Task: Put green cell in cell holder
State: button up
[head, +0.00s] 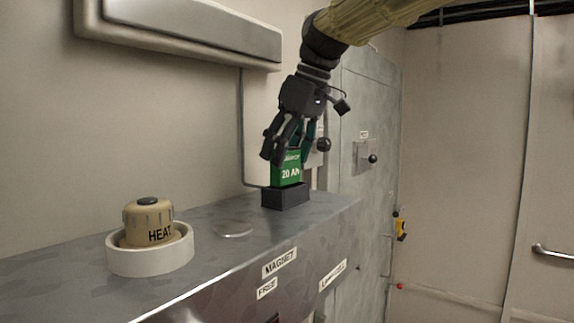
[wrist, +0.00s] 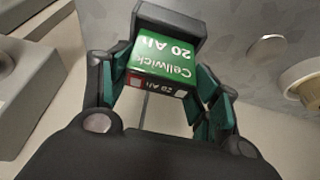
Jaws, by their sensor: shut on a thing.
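The green cell (head: 288,170), marked 20 Ah, stands upright in the black cell holder (head: 285,196) near the far right end of the metal counter. Its lower end is inside the holder's walls in the head view. My gripper (head: 285,152) is above the holder, shut on the upper part of the cell. In the wrist view the cell (wrist: 165,65) sits between the green-padded fingers of my gripper (wrist: 155,95), with the dark holder (wrist: 168,18) around its far end. Whether the cell touches the holder's floor is hidden.
A tan HEAT knob (head: 149,222) sits in a white ring (head: 150,258) at the counter's left. A flat round disc (head: 232,230) lies between it and the holder. A wall-mounted grey box (head: 185,28) hangs above. A grey cabinet with a black knob (head: 373,159) stands behind right.

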aim_at(286, 167)
jog(key=shift+s, duration=0.1)
jog(key=f, duration=0.1)
jog(key=f+p, duration=0.2)
jog(key=shift+w+f, duration=0.15)
jog(key=shift+w, duration=0.15)
jog(key=shift+s, duration=0.2)
jog(key=shift+f, duration=0.1)
jog(key=o, duration=1.2)
jog(key=shift+w+f, duration=0.1)
jog(key=b+v, duration=0.3)
jog(key=v, duration=0.9)
jog(key=shift+r, duration=0.2)
